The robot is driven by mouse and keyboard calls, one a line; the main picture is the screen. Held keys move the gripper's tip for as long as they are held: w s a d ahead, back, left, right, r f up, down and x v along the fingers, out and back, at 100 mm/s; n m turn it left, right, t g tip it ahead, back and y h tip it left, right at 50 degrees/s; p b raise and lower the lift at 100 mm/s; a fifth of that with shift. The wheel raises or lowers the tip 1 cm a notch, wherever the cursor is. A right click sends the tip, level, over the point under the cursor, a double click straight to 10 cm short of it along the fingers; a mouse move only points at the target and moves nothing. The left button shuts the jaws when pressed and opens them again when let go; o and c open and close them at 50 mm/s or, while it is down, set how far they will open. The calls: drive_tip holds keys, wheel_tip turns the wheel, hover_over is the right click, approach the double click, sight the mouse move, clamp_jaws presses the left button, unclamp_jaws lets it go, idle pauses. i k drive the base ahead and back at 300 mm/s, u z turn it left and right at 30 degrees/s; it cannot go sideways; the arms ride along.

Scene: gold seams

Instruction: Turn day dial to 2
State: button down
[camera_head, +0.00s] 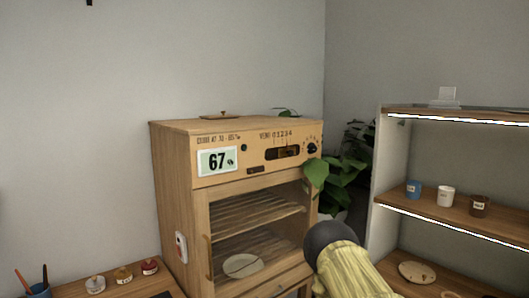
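The wooden cabinet (172,190) stands in the middle of the head view. On the right end of its upper panel is a small dark dial (311,148) with tiny marks around it. I take it for the day dial; its marks and pointer are too small to read. Part of my arm (345,262), yellow with a dark rounded end, rises at the bottom, in front of the cabinet's lower right and below the dial. I cannot see my gripper's fingers, and nothing is seen touching the dial.
A leafy plant (335,177) is close right of the dial. A shelf unit (440,212) with cups stands at right.

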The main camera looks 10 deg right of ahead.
sight(312, 148)
drive_tip(key=z, duration=2.1)
drive_tip(key=i, duration=1)
drive_tip(key=u, duration=2.35)
